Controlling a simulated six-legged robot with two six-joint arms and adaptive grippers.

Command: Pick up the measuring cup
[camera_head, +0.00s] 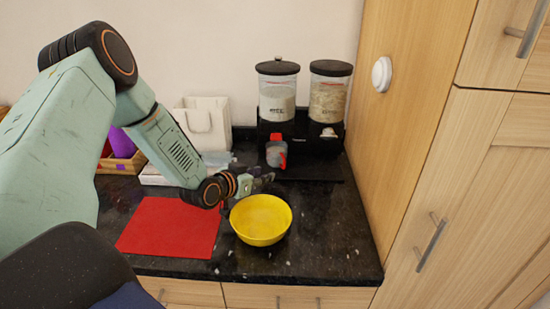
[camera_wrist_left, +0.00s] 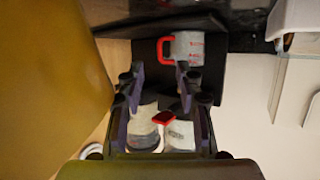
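The measuring cup (camera_head: 276,152) is a small clear cup with a red handle. In the head view it stands on the black dispenser stand, below the left dispenser. In the left wrist view the cup (camera_wrist_left: 187,48) shows beyond the fingertips, with its red handle on the left side. My left gripper (camera_head: 264,181) is just in front of the cup, above the back of the yellow bowl. In the left wrist view its fingers (camera_wrist_left: 160,76) are apart with nothing held between them. My right gripper is not in view.
A yellow bowl (camera_head: 261,222) sits close below the left gripper. A red mat (camera_head: 170,228) lies to its left. Two lidded dispensers (camera_head: 278,98) (camera_head: 328,100) stand behind the cup. A wooden cabinet (camera_head: 405,120) bounds the dark counter (camera_head: 335,238) at right. A white bag (camera_head: 207,122) stands behind my arm.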

